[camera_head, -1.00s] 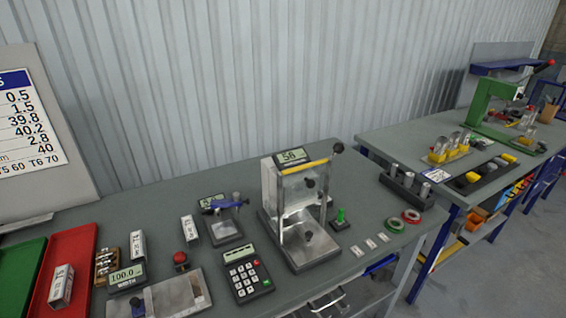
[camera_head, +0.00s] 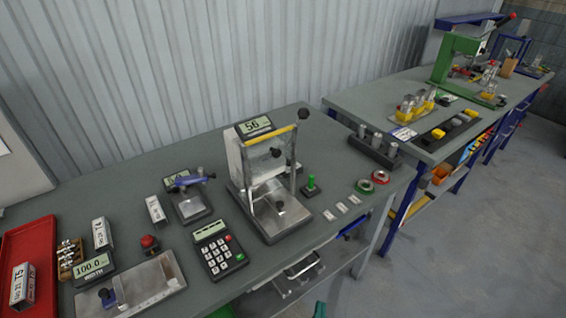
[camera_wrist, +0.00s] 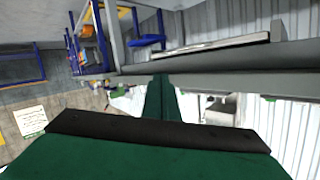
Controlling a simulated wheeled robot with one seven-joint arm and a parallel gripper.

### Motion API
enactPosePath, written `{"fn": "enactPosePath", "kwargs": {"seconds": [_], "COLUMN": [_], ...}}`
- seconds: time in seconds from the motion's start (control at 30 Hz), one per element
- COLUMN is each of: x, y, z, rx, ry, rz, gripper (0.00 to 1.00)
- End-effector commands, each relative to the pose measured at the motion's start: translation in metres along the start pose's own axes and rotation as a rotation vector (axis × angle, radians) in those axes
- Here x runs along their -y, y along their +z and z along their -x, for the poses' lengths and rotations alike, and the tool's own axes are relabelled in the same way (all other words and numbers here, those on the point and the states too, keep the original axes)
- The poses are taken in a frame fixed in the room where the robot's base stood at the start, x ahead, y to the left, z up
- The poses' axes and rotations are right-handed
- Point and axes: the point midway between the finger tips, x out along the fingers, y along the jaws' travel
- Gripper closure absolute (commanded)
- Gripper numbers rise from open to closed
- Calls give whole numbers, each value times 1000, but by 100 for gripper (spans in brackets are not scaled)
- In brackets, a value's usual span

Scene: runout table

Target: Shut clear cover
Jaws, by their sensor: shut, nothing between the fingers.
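A tester with a readout showing 56 (camera_head: 258,126) stands near the middle of the near bench in the head view. The tester's metal base plate (camera_head: 280,217) lies open to view in front. My gripper (camera_wrist: 160,82) shows in the wrist view with its green fingers together and empty. It is apart from the tester.
A calculator (camera_head: 218,248) and a blue-handled device (camera_head: 188,194) stand left of the tester. A green pin (camera_head: 311,184), tape rings (camera_head: 380,177) and a black block with metal cylinders (camera_head: 374,148) lie right. A second bench (camera_head: 350,99) stands beyond a gap.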

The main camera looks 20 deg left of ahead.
Motion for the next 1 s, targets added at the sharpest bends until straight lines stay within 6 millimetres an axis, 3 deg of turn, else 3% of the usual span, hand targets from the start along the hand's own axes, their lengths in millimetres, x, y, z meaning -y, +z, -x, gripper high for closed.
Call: {"fn": "enactPosePath", "kwargs": {"seconds": [0.03,0.2,0.5,0.77,1.0], "x": [3,20,64,109,148], "y": [-14,-52,-135,-218,-294], "z": [-16,-58,-110,-126,-116], "rx": [-8,3,24,42,61], "ry": [-19,-99,-279,-450,-601], "rz": [-10,-39,-32,43,171], "gripper": [100,100,100,100,100]}}
